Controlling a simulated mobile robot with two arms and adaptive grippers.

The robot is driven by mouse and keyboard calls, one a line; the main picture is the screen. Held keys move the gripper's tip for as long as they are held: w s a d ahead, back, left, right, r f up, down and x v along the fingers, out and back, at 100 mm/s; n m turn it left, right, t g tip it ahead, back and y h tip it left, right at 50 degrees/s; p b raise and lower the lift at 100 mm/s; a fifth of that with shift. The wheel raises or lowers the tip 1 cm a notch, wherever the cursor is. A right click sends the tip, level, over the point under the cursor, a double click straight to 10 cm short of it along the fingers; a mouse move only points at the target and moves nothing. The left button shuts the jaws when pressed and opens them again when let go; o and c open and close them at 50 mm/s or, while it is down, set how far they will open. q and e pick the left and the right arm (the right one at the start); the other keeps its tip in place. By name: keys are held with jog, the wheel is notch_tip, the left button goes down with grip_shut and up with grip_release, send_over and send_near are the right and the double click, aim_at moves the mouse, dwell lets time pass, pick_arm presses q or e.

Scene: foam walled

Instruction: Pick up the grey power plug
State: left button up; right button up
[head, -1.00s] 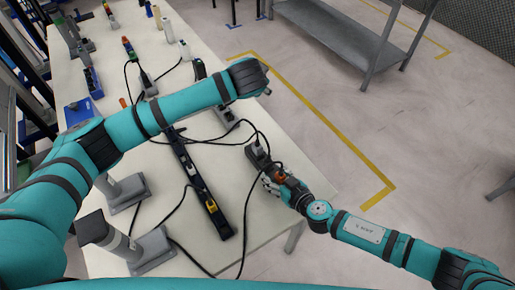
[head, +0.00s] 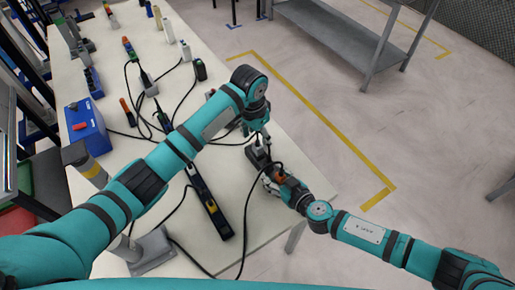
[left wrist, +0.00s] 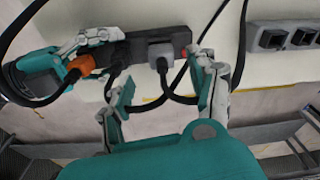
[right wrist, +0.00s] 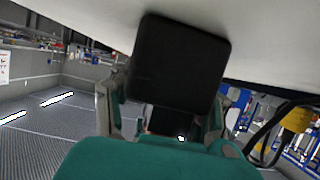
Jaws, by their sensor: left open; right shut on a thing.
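The grey power plug (left wrist: 160,52) sits in a dark power strip (left wrist: 138,42), with a black cable running from it. My left gripper (left wrist: 166,78) is open, its fingers apart on either side of the plug's cable and short of the plug. In the head view my left gripper (head: 262,138) is above the strip (head: 258,155). My right gripper (head: 272,180) is shut on the strip's end, which fills the middle of the right wrist view as a black block (right wrist: 178,62). A black plug (left wrist: 118,58) and an orange plug (left wrist: 80,68) are left of the grey one.
Black cables loop across the white table (head: 268,215). A long dark strip (head: 208,200) lies left of the grippers, and a blue box (head: 85,125) stands farther left. Another grey strip (left wrist: 290,36) is at right in the left wrist view. Open floor lies beyond the table's right edge.

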aim_at(258, 141)
pick_arm(q)
jog(key=f, duration=0.5)
jog(key=shift+w+d+f, duration=0.1)
jog(key=shift+w+d, duration=0.1)
jog(key=shift+w, duration=0.2)
jog(key=c, duration=1.2)
notch_tip(258, 141, up, 10)
jog(key=shift+r, duration=0.1)
grip_shut()
pick_arm(e)
jog(key=shift+s+f, duration=0.1)
jog(key=shift+f, duration=0.05)
jog(key=o, duration=1.4)
